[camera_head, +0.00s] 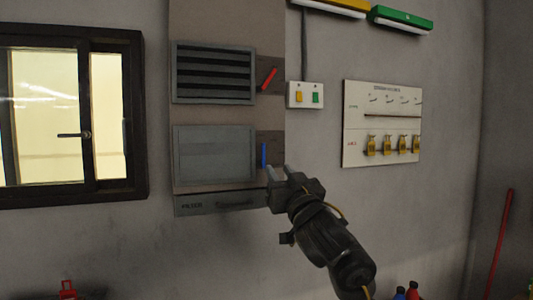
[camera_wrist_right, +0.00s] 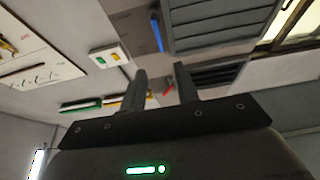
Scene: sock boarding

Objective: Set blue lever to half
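The blue lever (camera_head: 264,155) is a thin upright bar on a dark plate, to the right of the lower grey panel in the head view. It also shows in the right wrist view (camera_wrist_right: 156,31), beyond the fingertips. My right gripper (camera_head: 277,173) is just below the blue lever in the head view, its two fingers apart with nothing between them. In the right wrist view the open fingers (camera_wrist_right: 160,76) point toward the wall, and the blue lever appears apart from them. My left gripper is not in view.
A tilted red lever (camera_head: 269,79) sits above, beside a louvred vent (camera_head: 213,73). A switch box (camera_head: 306,95) with yellow and green switches and a white board (camera_head: 382,124) with padlocks are to the right. A window (camera_head: 66,115) is at left.

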